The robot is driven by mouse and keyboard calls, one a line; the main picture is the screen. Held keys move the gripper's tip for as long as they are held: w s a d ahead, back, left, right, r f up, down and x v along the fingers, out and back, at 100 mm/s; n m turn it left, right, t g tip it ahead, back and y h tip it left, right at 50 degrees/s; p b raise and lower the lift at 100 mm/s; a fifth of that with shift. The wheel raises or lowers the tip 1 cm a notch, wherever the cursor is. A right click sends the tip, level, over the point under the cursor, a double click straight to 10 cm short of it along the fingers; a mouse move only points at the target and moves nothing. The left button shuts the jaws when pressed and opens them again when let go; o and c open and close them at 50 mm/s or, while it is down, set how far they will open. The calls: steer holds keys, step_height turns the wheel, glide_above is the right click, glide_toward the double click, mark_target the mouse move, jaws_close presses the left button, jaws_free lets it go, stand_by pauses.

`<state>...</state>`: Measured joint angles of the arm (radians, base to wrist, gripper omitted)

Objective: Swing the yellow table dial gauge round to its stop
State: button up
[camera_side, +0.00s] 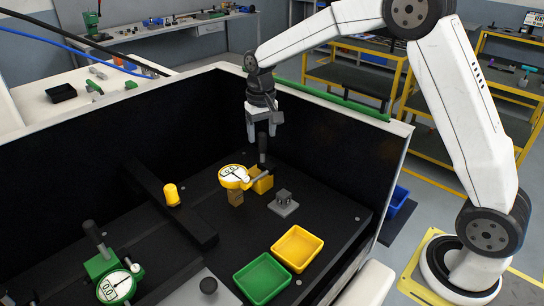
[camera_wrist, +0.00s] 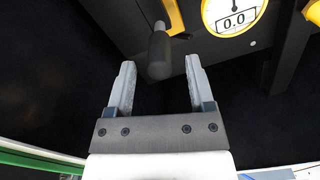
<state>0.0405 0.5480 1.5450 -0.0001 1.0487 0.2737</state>
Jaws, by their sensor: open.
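The yellow table dial gauge (camera_side: 236,177) sits on the black work surface in the middle of the side view. Its round white face also shows at the top right of the wrist view (camera_wrist: 234,14). A yellow block (camera_side: 262,182) and a dark upright handle (camera_side: 263,152) stand at its right; the handle also shows in the wrist view (camera_wrist: 159,54). My gripper (camera_side: 264,132) is open and empty, just above the handle in the side view. In the wrist view my two fingertips (camera_wrist: 160,68) point toward the handle, which lies between and beyond them. Contact is not visible.
A yellow tray (camera_side: 297,250) and a green tray (camera_side: 262,280) lie at the front. A green dial gauge (camera_side: 115,285) stands front left. A black bar (camera_side: 165,200) with a yellow knob beside it crosses the surface. High black walls surround the work.

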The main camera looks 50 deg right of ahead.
steer(key=shift+f, duration=1.4)
jaws_close()
stand_by(0.5)
